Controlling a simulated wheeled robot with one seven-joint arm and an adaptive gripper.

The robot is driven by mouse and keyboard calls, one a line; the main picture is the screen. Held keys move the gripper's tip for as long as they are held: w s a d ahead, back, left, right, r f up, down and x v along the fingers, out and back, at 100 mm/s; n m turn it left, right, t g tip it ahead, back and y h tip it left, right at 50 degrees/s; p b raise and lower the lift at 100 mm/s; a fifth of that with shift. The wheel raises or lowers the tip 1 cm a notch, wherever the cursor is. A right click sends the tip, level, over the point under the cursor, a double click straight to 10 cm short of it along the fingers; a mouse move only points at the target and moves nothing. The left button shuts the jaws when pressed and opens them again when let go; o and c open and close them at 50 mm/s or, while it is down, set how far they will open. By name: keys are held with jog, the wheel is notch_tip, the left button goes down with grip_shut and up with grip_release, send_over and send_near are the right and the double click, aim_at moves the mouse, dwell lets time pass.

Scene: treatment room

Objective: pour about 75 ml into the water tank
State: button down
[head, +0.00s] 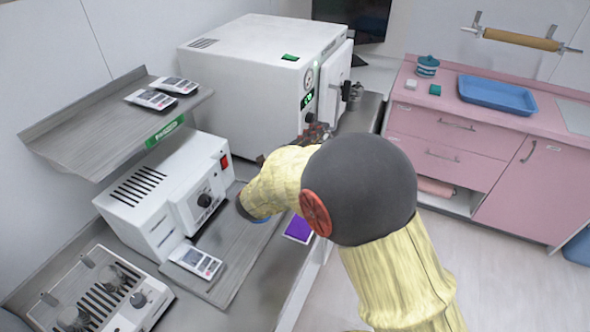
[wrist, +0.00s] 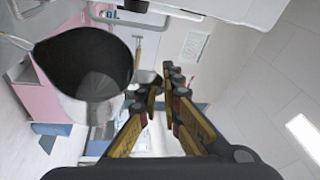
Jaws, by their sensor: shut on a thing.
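In the wrist view, a round vessel (wrist: 68,100) with a dark inside and a pale grey outer wall shows at left, its mouth facing the camera. My gripper (wrist: 158,88) is beside its rim, shut on the vessel; the exact grip point is unclear. No water can be made out inside. In the head view, my gripper (head: 314,133) is partly hidden behind my arm, in front of the large white autoclave (head: 245,75). No water tank can be clearly identified.
A white sealing device (head: 150,190) stands below a grey shelf (head: 75,130). A handheld meter (head: 195,262) and a purple-topped item (head: 299,228) lie on the bench. A pink cabinet (head: 440,120) with a blue tray (head: 497,95) stands at right. Floor is clear at lower right.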

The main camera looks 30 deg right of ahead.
jog(key=d+m, duration=0.1)
jog(key=s+d+f+m+y, duration=0.1)
jog(key=d, duration=0.1)
jog(key=s+d+g+y, duration=0.1)
jog(key=shift+s+d+f+m, duration=0.1)
jog(key=shift+d+f+m, duration=0.1)
jog(key=shift+f+m, duration=0.2)
jog(key=shift+f, duration=0.3)
jog(key=shift+s+d+f+m+g+y+b, duration=0.2)
jog(key=shift+d+f+m+g+y+b, duration=0.2)
jog(key=shift+d+m+y, duration=0.15)
jog(key=shift+f+y, duration=0.15)
jog(key=shift+y, duration=0.1)
jog(key=shift+m, duration=0.25)
dwell(0.6)
